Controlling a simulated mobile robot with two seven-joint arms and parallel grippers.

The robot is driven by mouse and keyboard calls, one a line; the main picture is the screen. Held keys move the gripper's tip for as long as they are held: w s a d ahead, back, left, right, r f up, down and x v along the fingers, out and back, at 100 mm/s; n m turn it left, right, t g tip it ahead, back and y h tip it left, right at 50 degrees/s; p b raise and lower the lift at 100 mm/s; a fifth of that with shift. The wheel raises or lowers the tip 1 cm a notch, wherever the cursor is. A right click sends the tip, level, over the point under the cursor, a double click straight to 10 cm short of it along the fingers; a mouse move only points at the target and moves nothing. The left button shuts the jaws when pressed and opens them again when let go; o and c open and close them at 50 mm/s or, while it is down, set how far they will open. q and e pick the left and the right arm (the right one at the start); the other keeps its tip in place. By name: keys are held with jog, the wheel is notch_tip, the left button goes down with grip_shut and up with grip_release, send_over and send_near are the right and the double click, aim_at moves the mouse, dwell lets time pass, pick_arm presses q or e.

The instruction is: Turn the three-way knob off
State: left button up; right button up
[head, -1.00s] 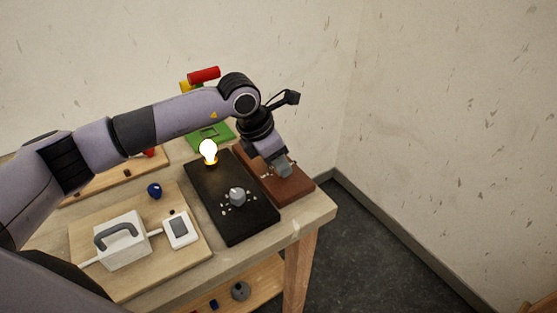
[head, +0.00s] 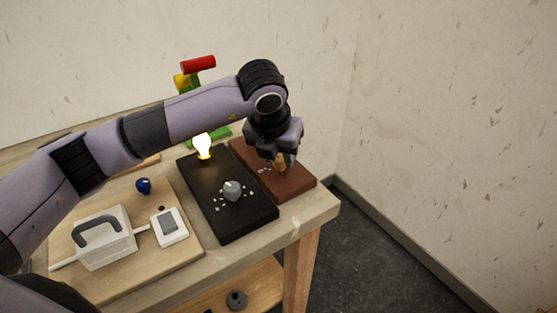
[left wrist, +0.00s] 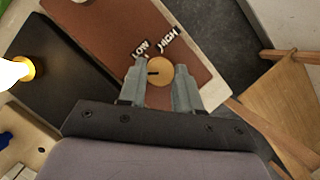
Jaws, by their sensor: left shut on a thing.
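The three-way knob is a round tan knob (left wrist: 161,70) on a red-brown board (left wrist: 108,22), with LOW and HIGH printed beside it. A short dark mark on its face points left in the left wrist view, with LOW up and to the left and HIGH above. My left gripper (left wrist: 158,78) is shut on the knob, one finger on each side. In the head view the left gripper (head: 279,165) points down over the brown board (head: 300,184) and partly hides the knob. My right gripper is not in view.
A black board (head: 248,217) beside the brown one carries a lit bulb (head: 203,146) and a grey knob (head: 232,190). A wooden panel (head: 185,262) holds a grey handled box (head: 106,238) and a white switch (head: 170,228). The table's right edge is close.

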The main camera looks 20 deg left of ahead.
pick_arm(q)
jog(key=shift+n+b, duration=0.3)
jog(key=shift+n, duration=0.3)
jog(key=shift+y, duration=0.3)
jog(key=shift+r, duration=0.1)
jog(key=o, duration=1)
jog(key=shift+o, duration=0.2)
jog(key=v, duration=0.7)
jog(key=shift+b, duration=0.4)
jog(key=shift+s, duration=0.1)
